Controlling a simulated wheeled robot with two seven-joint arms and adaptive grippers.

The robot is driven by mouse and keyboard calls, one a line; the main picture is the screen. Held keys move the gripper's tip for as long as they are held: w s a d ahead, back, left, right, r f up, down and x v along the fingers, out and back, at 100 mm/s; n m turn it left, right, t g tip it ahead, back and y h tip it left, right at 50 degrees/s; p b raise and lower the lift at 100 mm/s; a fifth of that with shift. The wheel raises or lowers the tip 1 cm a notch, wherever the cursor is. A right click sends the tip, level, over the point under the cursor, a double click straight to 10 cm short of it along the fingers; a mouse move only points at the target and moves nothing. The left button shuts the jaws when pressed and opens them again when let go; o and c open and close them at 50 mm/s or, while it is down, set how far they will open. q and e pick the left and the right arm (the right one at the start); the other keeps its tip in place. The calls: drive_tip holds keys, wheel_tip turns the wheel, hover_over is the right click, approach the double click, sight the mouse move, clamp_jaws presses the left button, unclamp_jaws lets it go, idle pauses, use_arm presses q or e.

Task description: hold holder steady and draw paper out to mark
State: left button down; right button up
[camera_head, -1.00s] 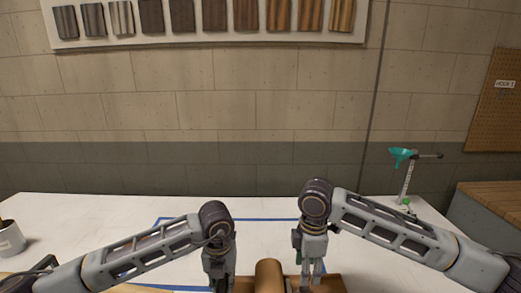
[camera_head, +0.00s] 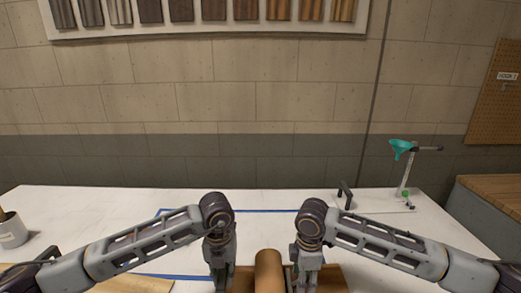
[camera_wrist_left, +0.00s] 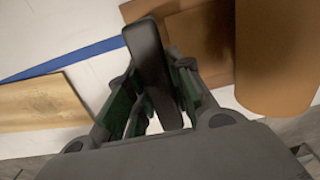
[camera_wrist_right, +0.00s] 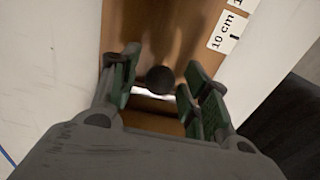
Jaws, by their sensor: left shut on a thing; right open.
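A brown paper roll (camera_head: 268,270) stands out at the bottom middle of the head view, between my grippers. In the left wrist view the roll (camera_wrist_left: 275,60) is at the right. My left gripper (camera_wrist_left: 155,105) is shut on a black upright handle (camera_wrist_left: 148,55) beside the roll. My right gripper (camera_wrist_right: 160,95) is open, its fingers over a brown surface (camera_wrist_right: 145,35); a dark round knob (camera_wrist_right: 159,79) shows between them. A white label (camera_wrist_right: 228,32) reading "10 cm" is beyond the right finger. Whether the brown surface is paper or holder, I cannot tell.
A blue line (camera_head: 255,211) marks the white table (camera_head: 70,205). A pale wooden board (camera_wrist_left: 40,103) lies left of my left gripper. A cup (camera_head: 12,232) stands far left.

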drive_tip(key=shift+f, duration=0.45)
clamp_jaws()
drive_tip(key=shift+d, duration=0.25)
idle(0.6)
